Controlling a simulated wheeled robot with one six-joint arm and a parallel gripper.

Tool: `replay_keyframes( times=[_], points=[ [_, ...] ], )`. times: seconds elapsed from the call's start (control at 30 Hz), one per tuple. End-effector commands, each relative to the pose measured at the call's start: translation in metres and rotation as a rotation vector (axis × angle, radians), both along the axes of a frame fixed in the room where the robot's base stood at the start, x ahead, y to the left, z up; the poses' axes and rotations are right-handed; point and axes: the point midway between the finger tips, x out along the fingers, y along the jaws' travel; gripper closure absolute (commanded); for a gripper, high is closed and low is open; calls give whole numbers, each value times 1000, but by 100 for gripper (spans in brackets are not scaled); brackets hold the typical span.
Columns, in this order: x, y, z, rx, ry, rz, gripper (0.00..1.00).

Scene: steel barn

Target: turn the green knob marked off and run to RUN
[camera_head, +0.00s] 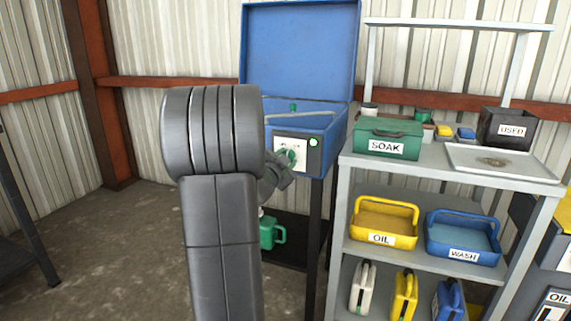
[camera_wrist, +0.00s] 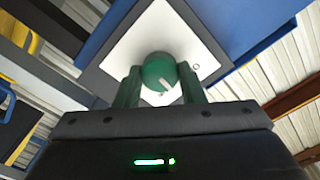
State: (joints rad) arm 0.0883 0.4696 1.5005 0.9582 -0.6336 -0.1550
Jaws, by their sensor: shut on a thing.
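The green knob (camera_wrist: 160,74) sits on a white plate (camera_wrist: 150,32) in the wrist view, with a pale pointer line on its face toward the lower right. My gripper (camera_wrist: 162,88) has its two green fingers on either side of the knob, shut on it. In the head view the knob (camera_head: 291,157) shows partly behind my gripper (camera_head: 284,166), on the white plate on the front of a blue washer with its lid raised. The plate's lettering is too small to read.
A grey shelf (camera_head: 455,170) on the right holds a green SOAK box (camera_head: 388,138), a metal tray (camera_head: 505,161), a black USED bin (camera_head: 507,128), a yellow OIL tray (camera_head: 383,222) and a blue WASH tray (camera_head: 463,238). A green can (camera_head: 270,232) is under the washer.

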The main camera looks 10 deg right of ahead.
Motion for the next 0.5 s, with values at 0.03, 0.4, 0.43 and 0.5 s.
replay_keyframes(
  times=[0.03, 0.4, 0.43, 0.5],
  points=[
    [0, 0, -3, 38, -25, -1, 87],
    [0, 0, -2, 285, -192, -1, 87],
    [0, 0, -2, 300, -202, -1, 87],
    [0, 0, -3, 333, -223, -1, 87]
  ],
)
